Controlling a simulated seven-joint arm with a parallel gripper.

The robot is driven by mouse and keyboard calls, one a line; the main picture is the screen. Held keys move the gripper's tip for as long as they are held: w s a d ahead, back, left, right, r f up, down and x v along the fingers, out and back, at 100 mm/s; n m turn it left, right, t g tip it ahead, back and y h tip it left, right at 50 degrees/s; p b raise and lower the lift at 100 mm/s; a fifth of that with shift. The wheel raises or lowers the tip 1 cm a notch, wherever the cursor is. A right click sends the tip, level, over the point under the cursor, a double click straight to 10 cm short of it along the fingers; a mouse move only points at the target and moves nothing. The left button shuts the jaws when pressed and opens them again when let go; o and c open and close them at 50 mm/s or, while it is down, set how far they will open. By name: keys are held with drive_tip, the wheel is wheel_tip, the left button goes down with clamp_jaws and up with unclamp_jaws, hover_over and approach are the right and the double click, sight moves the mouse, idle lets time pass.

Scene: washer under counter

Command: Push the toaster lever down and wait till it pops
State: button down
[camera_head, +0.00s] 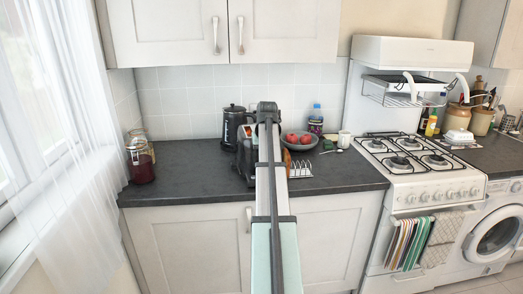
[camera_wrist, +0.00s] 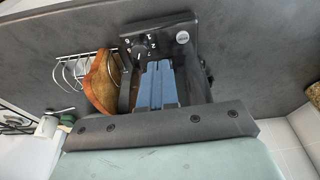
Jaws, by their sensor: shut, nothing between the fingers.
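The dark toaster (camera_head: 243,158) stands on the counter, partly hidden behind my arm in the head view. In the wrist view, its control panel (camera_wrist: 165,36) shows a round knob (camera_wrist: 140,47), small markings and a round badge. My gripper (camera_wrist: 157,66) has blue fingers, shut together and empty, with their tips close in front of the panel. I cannot tell whether they touch it. The toaster lever is not clearly visible. In the head view, my arm hides the fingertips.
A wire rack (camera_head: 300,169) and a brown bread-like piece (camera_wrist: 104,84) are beside the toaster. A black kettle (camera_head: 232,123) and a bowl of red fruit (camera_head: 299,145) stand behind. A jar (camera_head: 140,164) is left. The counter (camera_head: 190,170) is clear between jar and toaster.

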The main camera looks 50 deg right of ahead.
drive_tip(key=v, duration=1.2)
drive_tip(key=shift+r, duration=0.3)
drive_tip(key=shift+a, duration=0.1)
